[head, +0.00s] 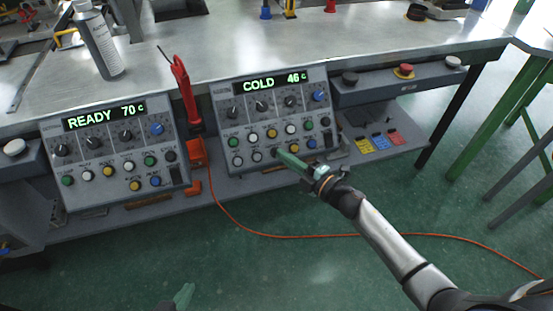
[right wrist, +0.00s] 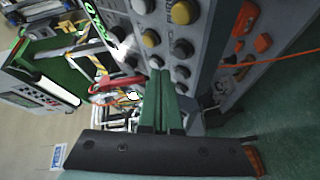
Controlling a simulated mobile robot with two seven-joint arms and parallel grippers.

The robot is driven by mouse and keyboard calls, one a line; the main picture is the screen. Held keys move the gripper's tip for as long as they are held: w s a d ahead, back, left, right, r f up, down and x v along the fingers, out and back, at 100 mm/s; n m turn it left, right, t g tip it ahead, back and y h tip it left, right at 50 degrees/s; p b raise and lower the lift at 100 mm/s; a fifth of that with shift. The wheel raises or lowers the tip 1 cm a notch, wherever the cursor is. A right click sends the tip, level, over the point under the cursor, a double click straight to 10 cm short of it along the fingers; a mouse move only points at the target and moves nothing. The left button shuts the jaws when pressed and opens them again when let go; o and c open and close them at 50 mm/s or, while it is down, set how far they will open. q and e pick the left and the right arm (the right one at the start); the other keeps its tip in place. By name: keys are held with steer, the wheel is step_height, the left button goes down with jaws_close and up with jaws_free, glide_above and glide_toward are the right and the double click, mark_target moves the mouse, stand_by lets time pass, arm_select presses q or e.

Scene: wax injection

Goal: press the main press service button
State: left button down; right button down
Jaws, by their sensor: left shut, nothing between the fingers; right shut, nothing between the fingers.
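Two grey control panels hang at the bench front. The left panel (head: 113,147) reads "READY 70 C" and the right panel (head: 271,117) reads "COLD 46 C". Each has knobs and two rows of coloured buttons; the labels are too small to tell which is the service button. My right gripper (head: 281,154) is shut and empty, its green fingertips at the lower button row of the right panel. In the right wrist view the shut fingers (right wrist: 160,76) point at dark buttons; contact cannot be told. My left gripper (head: 186,288) is shut at the bottom edge, away from the panels.
A red tool (head: 182,85) and an orange box (head: 196,153) sit between the panels, with an orange cable (head: 330,236) across the green floor. A spray can (head: 98,42) stands on the bench. A red emergency button (head: 404,70) is at the right.

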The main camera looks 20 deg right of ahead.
arm_select(q)
steer(key=shift+s+a+f+b, duration=0.2)
steer(key=shift+s+f+b, duration=0.15)
steer(key=shift+f, duration=0.3)
arm_select(e)
steer(key=shift+w+f, duration=0.45)
steer(key=shift+w, duration=0.15)
arm_select(q)
steer(key=shift+f, duration=0.1)
stand_by(0.8)
steer(key=shift+w, duration=0.1)
steer(key=shift+f+b, duration=0.2)
steer(key=shift+b, duration=0.1)
arm_select(e)
steer(key=shift+w+f, duration=0.3)
